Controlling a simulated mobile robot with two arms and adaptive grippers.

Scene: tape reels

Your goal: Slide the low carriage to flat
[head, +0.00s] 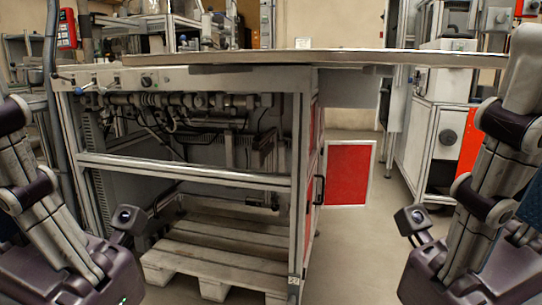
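I cannot pick out a low carriage or any tape reels in the head view. A thin tabletop (320,57) crosses the upper part of the view nearly edge-on, so its upper surface is almost hidden.
A metal-framed bench (185,170) with pipes and cables inside stands ahead, over a wooden pallet (215,262). A red panel (347,174) stands out on its right. A white cabinet (432,140) is farther right. Clear floor (355,255) lies between bench and my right arm.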

